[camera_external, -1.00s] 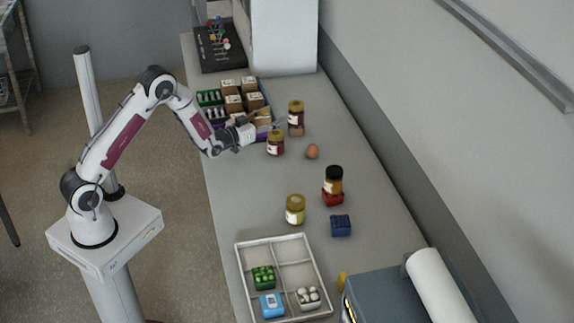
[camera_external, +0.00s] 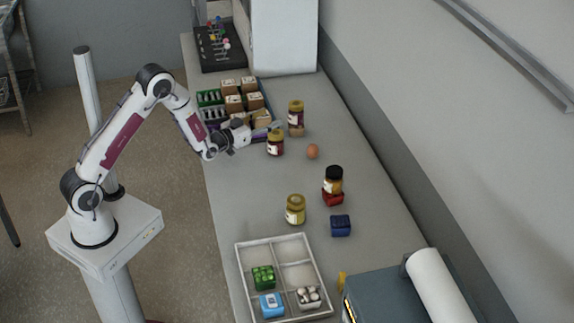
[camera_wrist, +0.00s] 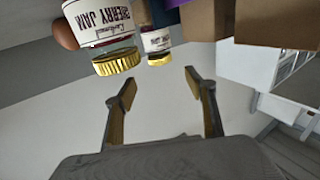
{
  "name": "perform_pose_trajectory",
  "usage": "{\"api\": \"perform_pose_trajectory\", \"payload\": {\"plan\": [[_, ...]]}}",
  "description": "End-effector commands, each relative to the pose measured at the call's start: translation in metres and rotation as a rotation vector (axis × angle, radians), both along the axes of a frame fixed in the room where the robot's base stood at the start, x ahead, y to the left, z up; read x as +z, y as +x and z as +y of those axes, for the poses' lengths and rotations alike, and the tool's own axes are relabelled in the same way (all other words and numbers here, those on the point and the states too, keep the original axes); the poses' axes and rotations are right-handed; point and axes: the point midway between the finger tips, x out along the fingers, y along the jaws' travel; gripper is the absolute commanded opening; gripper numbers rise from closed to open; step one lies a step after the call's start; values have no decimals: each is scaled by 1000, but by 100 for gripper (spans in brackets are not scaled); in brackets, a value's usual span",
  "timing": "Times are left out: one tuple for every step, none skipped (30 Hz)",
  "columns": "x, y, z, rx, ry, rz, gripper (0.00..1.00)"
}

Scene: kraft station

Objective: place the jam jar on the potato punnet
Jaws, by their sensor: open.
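A cherry jam jar (camera_wrist: 98,22) with a gold lid shows large and upside down at the upper left of the wrist view. It appears to be the dark red jar (camera_external: 275,146) beside my gripper in the external view. My gripper (camera_wrist: 162,90) is open and empty, its fingers apart, with the jar outside them. In the external view my gripper (camera_external: 266,129) is close to that jar; contact cannot be told. I cannot tell which punnet holds potatoes.
A crate of cartons (camera_external: 210,97) is behind my gripper. A brown egg (camera_external: 312,151), yellow jar (camera_external: 295,210), black-lidded jar (camera_external: 333,178) on a red punnet (camera_external: 332,199) and blue punnet (camera_external: 340,226) stand rightward. A divided tray (camera_external: 262,241) holds several punnets in front.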

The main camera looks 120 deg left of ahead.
Motion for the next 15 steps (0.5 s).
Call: {"api": "perform_pose_trajectory", "payload": {"plan": [[0, 0, 0, 0, 0, 0, 55], [0, 0, 0, 0, 0, 0, 55], [0, 0, 0, 0, 0, 0, 55], [0, 0, 0, 0, 0, 0, 55], [0, 0, 0, 0, 0, 0, 55], [0, 1, 0, -1, -1, 0, 55], [1, 2, -1, -3, -1, 0, 55], [2, 3, -1, -5, -2, 1, 55], [3, 6, -2, -9, -4, 1, 55], [4, 8, -3, -13, -8, 2, 55], [5, 11, -5, -18, -11, 4, 55], [8, 17, -7, -26, -17, 6, 55], [10, 22, -10, -34, -22, 7, 55], [13, 28, -13, -44, -29, 9, 55], [16, 36, -17, -57, -39, 13, 55]]}}
